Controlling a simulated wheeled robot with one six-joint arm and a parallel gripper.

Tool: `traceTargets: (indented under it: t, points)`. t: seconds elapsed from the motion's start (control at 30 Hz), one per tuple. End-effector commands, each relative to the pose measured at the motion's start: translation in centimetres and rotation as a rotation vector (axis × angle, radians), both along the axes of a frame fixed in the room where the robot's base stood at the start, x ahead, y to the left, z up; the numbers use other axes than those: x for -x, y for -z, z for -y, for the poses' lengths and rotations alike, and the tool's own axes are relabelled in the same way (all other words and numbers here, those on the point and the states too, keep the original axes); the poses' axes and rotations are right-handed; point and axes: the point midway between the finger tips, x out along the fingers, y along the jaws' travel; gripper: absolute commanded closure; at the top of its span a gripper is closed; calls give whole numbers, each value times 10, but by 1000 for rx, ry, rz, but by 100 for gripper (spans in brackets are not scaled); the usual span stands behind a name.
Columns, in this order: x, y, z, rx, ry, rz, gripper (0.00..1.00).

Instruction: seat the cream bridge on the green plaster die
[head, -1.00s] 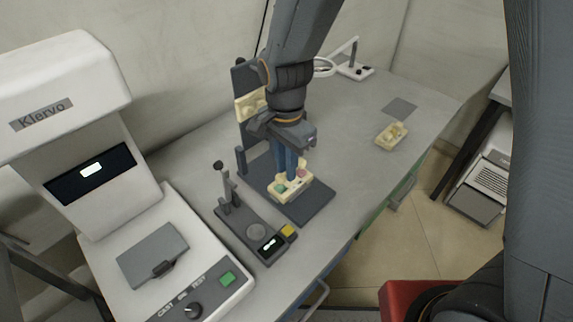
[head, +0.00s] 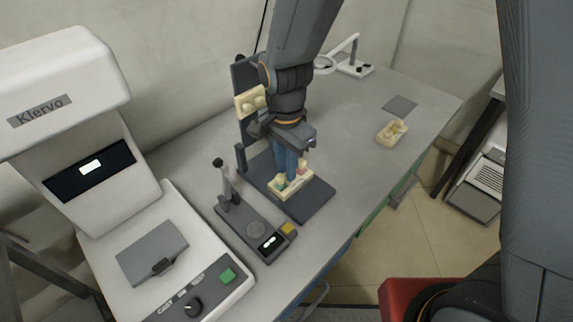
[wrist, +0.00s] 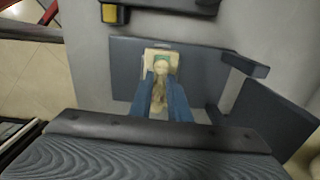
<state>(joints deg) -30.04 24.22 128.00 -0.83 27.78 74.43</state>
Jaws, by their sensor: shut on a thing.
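A cream model base (head: 294,192) sits on a dark grey plate (head: 315,205), with a green die (head: 281,187) at its left and a pink part (head: 303,168) at its right. My gripper (head: 291,176) points down over this model, its blue fingers at the dies. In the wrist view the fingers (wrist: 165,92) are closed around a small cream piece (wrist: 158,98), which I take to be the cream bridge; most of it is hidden. Pale green shows just beyond the fingertips on the model base (wrist: 160,54). I cannot tell whether the bridge touches the green die.
A dark upright stand with a cream model (head: 248,101) rises behind my gripper. A small lever device (head: 255,230) and a white Klervo machine (head: 70,80) stand to the left. Another cream model (head: 391,133) lies at the right. The table between is clear.

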Motion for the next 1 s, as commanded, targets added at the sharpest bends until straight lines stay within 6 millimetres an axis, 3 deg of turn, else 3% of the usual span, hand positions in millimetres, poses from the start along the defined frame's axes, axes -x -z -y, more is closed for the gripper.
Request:
traceTargets:
  t: [0.57,0.6,0.7,1.0]
  points:
    - [0,14,0,0,0,0,100]
    - [0,13,0,0,0,0,77]
    - [0,13,0,0,0,0,62]
    - [0,12,0,-1,0,1,62]
